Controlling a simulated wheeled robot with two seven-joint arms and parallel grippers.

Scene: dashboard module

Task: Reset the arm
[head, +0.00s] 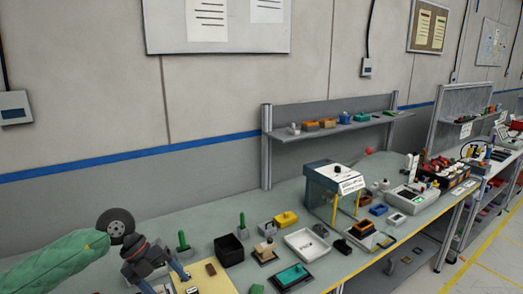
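My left arm comes in from the lower left in a green sleeve. Its dark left gripper (165,281) hangs over the near left end of the grey-green workbench (205,218). Its two fingers are spread apart and point down. Nothing shows between them, though the lower fingertip is close to the bottom edge of the picture. My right arm and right gripper are not in view.
Close right of my gripper are a tan board (205,280), a black bin (229,249) and a green upright piece (183,241). A white tray (306,244), a teal block (291,276) and a blue-grey machine (325,185) stand further right. A shelf (335,127) runs behind.

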